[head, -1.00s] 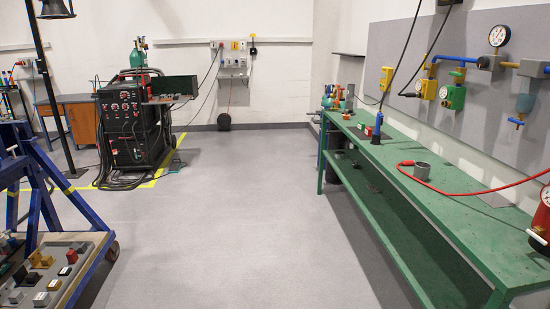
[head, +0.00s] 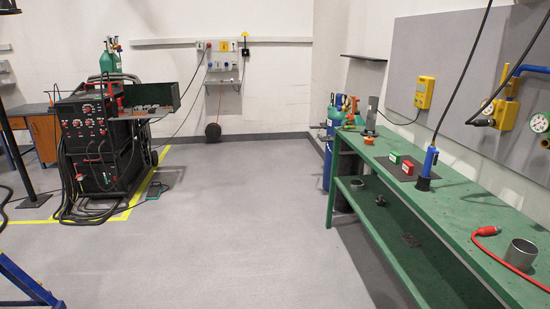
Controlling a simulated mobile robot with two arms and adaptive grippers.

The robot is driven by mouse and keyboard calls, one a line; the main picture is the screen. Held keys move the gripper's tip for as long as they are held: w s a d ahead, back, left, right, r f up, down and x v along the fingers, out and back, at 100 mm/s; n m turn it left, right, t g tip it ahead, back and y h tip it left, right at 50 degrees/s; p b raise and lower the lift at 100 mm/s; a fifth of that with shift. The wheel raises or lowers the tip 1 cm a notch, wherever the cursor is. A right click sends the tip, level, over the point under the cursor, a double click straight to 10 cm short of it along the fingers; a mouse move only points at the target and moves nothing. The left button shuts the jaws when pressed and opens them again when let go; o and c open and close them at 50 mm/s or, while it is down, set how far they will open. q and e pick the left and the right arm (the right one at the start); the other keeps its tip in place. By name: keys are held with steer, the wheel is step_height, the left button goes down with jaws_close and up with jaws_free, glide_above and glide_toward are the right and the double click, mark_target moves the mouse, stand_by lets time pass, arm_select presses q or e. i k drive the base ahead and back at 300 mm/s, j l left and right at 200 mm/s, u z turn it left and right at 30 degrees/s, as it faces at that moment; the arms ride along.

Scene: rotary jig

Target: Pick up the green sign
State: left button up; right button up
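A small green block-like piece (head: 395,157), which may be the green sign, sits on a dark mat (head: 391,171) on the green workbench (head: 450,210) at the right. A similar red piece (head: 407,168) is right beside it, nearer to me. Both are too small to read. Neither of my grippers is in the head view.
A blue lamp (head: 429,162) with a black cord stands on the bench; a grey cup (head: 521,254) and a red plug (head: 487,231) are nearer. A black welding machine (head: 95,145) stands at left. A blue frame (head: 25,285) is at lower left. The middle floor is clear.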

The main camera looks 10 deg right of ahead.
mark_target(394, 157)
steer(key=i+j+z, duration=0.1)
steer(key=i, duration=1.8)
